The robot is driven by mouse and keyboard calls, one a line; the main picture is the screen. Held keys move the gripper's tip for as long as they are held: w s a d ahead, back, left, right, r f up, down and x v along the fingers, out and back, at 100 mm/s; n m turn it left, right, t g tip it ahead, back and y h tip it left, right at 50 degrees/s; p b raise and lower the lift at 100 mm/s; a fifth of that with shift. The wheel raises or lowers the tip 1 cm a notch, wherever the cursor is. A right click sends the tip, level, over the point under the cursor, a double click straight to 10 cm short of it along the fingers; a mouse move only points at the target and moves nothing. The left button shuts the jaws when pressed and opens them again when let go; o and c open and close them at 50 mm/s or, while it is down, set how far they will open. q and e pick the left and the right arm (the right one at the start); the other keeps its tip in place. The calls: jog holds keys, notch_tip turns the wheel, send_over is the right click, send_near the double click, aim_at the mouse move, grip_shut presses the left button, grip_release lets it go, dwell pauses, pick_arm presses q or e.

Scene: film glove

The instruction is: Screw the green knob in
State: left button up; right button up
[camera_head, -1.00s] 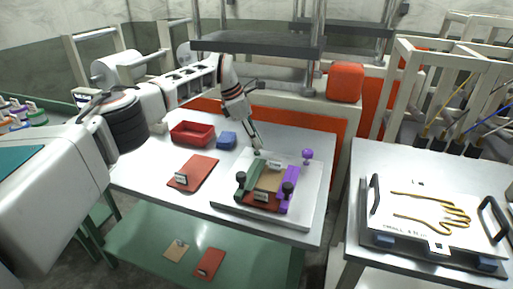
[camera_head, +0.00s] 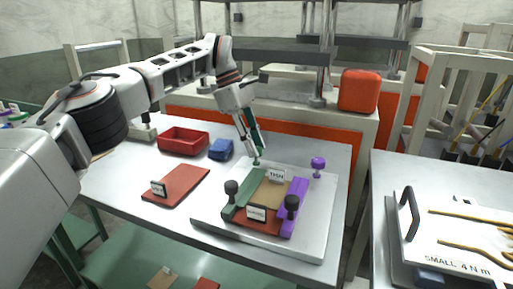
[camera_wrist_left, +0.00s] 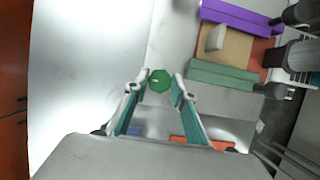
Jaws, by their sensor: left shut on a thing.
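The green knob (camera_wrist_left: 160,80) shows as a small green disc between my left gripper's fingertips in the left wrist view. In the head view its green head (camera_head: 256,162) is small and mostly hidden at the fingertips. My left gripper (camera_head: 254,156) comes down steeply at the back left corner of the grey plate (camera_head: 310,246) and is shut on the knob. It also shows in the left wrist view (camera_wrist_left: 161,82), a finger on each side of the knob. How deep the knob sits cannot be told. My right gripper is not in view.
The plate carries a green bar (camera_head: 243,190), a purple bar (camera_head: 295,208), a tan panel (camera_head: 268,195) and black knobs. A purple knob (camera_head: 318,163) stands at its back right. A red tray (camera_head: 183,141), blue block (camera_head: 221,149) and red panel (camera_head: 180,185) lie left.

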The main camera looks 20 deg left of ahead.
pick_arm(q)
jog(key=shift+r, duration=0.1)
dwell(0.3)
jog(key=o, duration=1.1)
